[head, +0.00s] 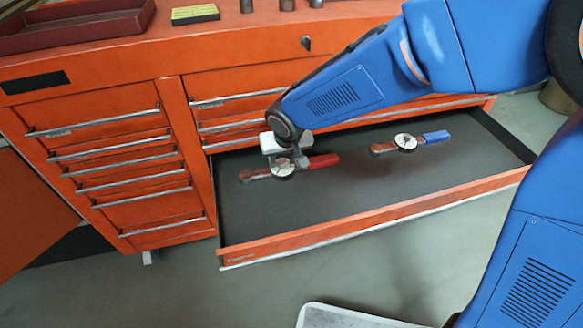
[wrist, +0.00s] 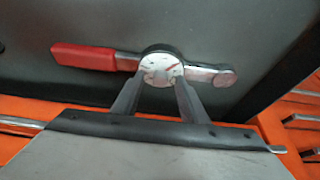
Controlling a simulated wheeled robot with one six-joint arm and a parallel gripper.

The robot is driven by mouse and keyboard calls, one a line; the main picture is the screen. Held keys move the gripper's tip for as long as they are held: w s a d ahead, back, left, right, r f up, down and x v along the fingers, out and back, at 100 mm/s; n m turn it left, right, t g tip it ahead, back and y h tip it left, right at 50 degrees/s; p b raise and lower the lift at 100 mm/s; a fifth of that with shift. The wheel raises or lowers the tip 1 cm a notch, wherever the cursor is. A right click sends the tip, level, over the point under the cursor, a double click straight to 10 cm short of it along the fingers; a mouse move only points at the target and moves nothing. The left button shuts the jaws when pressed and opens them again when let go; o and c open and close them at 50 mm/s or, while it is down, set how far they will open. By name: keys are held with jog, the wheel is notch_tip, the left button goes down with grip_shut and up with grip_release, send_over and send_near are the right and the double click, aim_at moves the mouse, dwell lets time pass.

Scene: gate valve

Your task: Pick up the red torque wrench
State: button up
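The red torque wrench lies in the open drawer, with its red handle (head: 323,161) to the right and its round white dial (head: 283,168) in the middle. In the wrist view, the red handle (wrist: 83,57) points left, with the dial (wrist: 160,68) at the centre. My gripper (head: 286,160) is over the dial. Its two fingers (wrist: 160,90) are spread apart, one toward each side of the dial. The tips are close to the dial, but contact is unclear. I see no lift of the wrench off the drawer floor.
A second wrench with a blue handle (head: 436,137) lies to the right in the same drawer (head: 350,190). The drawer's orange front wall (head: 380,214) stands nearest. A red tray (head: 70,28) and a yellow-topped box (head: 195,14) sit on the cabinet top.

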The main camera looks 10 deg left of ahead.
grip_shut()
dwell(1.3)
